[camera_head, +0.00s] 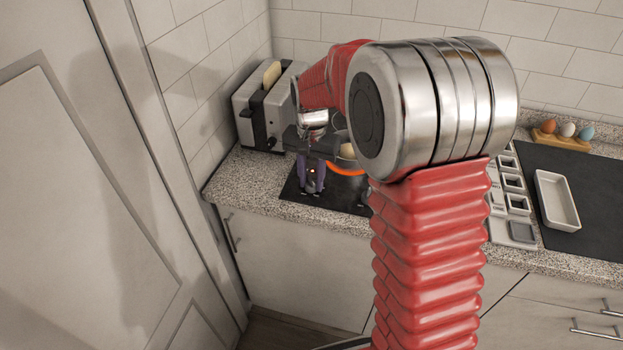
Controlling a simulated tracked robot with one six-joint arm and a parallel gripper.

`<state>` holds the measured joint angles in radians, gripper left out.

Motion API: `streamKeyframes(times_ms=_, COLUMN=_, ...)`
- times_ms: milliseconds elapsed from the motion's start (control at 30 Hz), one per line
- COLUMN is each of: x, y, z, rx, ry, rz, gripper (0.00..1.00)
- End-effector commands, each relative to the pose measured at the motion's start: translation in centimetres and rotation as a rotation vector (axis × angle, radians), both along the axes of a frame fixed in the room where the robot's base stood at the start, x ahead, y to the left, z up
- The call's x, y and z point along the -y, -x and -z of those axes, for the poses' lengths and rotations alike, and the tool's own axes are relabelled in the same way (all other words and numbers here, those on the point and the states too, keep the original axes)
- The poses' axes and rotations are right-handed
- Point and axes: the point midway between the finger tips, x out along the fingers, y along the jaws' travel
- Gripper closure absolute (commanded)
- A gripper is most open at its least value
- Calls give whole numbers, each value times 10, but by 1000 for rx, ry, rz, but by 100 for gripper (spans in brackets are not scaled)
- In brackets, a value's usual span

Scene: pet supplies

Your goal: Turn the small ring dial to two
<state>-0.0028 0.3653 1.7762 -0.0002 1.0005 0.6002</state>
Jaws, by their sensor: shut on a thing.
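The black hob (338,200) is set in the speckled counter, mostly behind my arm. Part of an orange glowing ring (346,170) shows on it, with a pan (346,157) near it. My gripper (312,187) points down at the hob's front left, its purple fingers closed around a small dark knob, which I take for the small ring dial. The fingers cover most of the dial, so its mark and setting cannot be read. Another dark knob (365,198) shows partly beside my red arm.
A toaster (262,108) with bread in it stands in the back left corner, close behind my gripper. A wall and door are at left. At right are a grey compartment tray (519,232), a white dish (557,200) on a dark mat (600,205), and an egg holder (561,141) with eggs.

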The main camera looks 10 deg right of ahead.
Motion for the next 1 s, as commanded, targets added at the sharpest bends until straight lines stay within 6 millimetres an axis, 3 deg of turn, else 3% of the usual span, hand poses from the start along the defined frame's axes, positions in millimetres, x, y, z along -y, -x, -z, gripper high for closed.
streamKeyframes(times_ms=400, x=0, y=-1, z=-1, rx=4, ry=1, rz=8, gripper=95)
streamKeyframes(times_ms=433, x=0, y=-1, z=-1, rx=4, ry=1, rz=8, gripper=71)
streamKeyframes(times_ms=600, x=0, y=-1, z=-1, rx=4, ry=0, rz=7, gripper=59)
streamKeyframes(times_ms=667, x=0, y=-1, z=-1, rx=2, ry=0, rz=7, gripper=55)
streamKeyframes(times_ms=1000, x=0, y=-1, z=-3, rx=1, ry=0, rz=7, gripper=55)
